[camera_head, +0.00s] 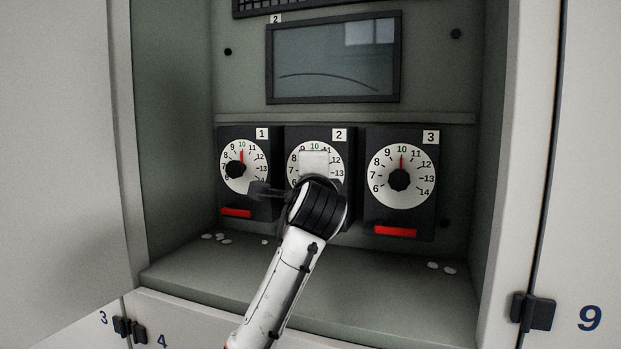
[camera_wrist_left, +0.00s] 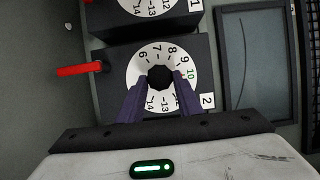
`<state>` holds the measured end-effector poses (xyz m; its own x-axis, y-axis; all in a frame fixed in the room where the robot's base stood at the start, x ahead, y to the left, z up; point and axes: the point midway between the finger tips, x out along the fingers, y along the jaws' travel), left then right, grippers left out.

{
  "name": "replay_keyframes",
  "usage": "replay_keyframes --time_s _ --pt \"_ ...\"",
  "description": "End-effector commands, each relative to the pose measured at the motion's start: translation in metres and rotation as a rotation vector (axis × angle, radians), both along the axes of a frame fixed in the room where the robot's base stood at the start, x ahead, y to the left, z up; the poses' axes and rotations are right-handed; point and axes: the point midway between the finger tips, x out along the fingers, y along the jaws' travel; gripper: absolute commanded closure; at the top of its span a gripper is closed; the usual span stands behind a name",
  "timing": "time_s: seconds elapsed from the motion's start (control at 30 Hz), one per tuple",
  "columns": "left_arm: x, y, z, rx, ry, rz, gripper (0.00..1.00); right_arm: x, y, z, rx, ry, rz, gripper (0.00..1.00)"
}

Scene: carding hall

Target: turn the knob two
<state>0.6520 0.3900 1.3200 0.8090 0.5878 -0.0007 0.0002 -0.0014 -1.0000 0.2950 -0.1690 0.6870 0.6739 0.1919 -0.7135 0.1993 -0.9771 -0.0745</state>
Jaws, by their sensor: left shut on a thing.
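Knob two (camera_wrist_left: 159,77) is a black knob at the centre of a white numbered dial (camera_wrist_left: 143,65) on a black box labelled 2. My left gripper (camera_wrist_left: 160,84) has one finger on each side of knob two and is shut on it. In the head view my wrist and hand cover the knob and most of its dial (camera_head: 294,167); the upper numbers still show. My right gripper is in neither view.
Box one with its knob (camera_head: 235,169) stands close on the left, box three with its knob (camera_head: 400,180) on the right. Their red pointers are at or near 10. A dark screen (camera_head: 335,60) is above. A ledge (camera_head: 390,290) with small pale bits lies below, between cabinet walls.

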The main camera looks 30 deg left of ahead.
Motion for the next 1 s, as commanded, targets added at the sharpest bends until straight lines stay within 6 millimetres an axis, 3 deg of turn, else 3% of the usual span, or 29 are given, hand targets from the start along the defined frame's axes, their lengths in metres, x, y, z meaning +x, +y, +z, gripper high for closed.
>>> replay_keyframes --time_s 0.23,0.27,0.37,0.77,1.0 --pt "0.000 0.000 0.000 -0.001 0.001 0.000 0.90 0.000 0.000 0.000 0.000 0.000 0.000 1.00" --pt "0.000 0.000 0.000 0.000 0.001 0.000 0.66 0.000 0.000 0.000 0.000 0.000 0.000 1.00" --pt "0.000 0.000 0.000 0.001 0.001 0.001 0.50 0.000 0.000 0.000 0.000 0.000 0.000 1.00" --pt "-0.006 -0.004 -0.001 0.002 -0.001 -0.001 0.50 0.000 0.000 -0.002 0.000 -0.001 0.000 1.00" --pt "-0.041 -0.030 -0.002 0.001 -0.003 -0.003 0.50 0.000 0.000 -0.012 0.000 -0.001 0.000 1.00"
